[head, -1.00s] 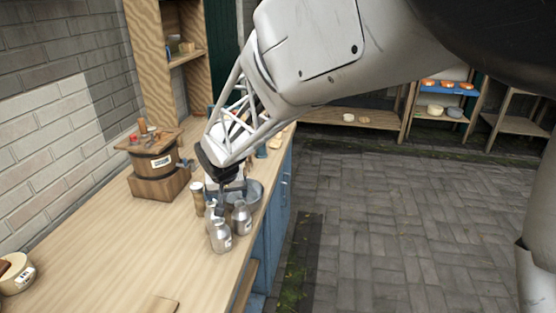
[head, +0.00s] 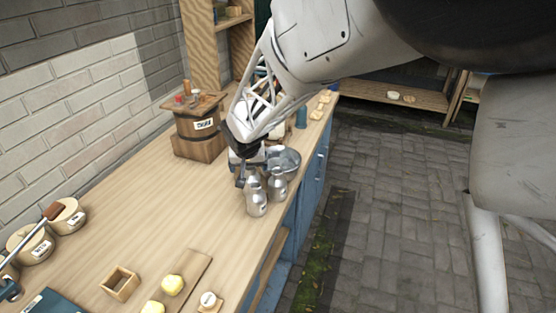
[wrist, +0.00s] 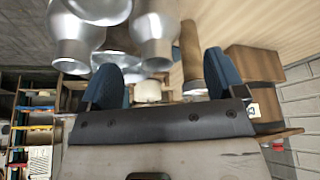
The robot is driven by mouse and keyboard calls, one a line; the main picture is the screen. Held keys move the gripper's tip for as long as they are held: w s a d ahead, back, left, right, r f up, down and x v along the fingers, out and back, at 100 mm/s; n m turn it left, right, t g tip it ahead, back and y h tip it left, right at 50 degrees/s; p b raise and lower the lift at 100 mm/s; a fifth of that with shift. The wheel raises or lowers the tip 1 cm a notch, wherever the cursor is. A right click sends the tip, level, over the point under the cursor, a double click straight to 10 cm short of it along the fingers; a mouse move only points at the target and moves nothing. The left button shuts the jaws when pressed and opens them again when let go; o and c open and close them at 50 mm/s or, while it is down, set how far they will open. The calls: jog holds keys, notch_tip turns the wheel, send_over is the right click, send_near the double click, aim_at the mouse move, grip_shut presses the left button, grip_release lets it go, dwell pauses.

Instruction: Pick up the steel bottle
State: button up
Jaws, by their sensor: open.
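Three steel bottles stand close together near the counter's front edge: a front one (head: 257,201), a right one (head: 277,185) and one partly hidden behind (head: 252,177). The pictures do not show which one the task names. My gripper (head: 243,174) is at their back left, low and close to them. In the wrist view the blue fingers of my gripper (wrist: 167,76) are spread apart. One steel bottle (wrist: 155,35) lies above the finger gap in that picture, and another (wrist: 72,38) is left of it. No bottle is clearly held.
A grey metal bowl (head: 289,157) stands just behind the bottles. A small wooden box (head: 120,284) and yellow lumps (head: 172,285) lie in front. The counter's left middle (head: 150,205) is clear.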

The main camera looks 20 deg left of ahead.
aim_at(251, 173)
jog(key=shift+w+f, duration=0.1)
jog(key=shift+f, duration=0.15)
jog(key=shift+f, duration=0.1)
jog(key=shift+w+x, duration=0.2)
jog(key=shift+x, duration=2.3)
jog(key=shift+d, duration=0.1)
jog(key=c, duration=1.2)
notch_tip(251, 173, up, 18)
jog(key=shift+r, duration=0.1)
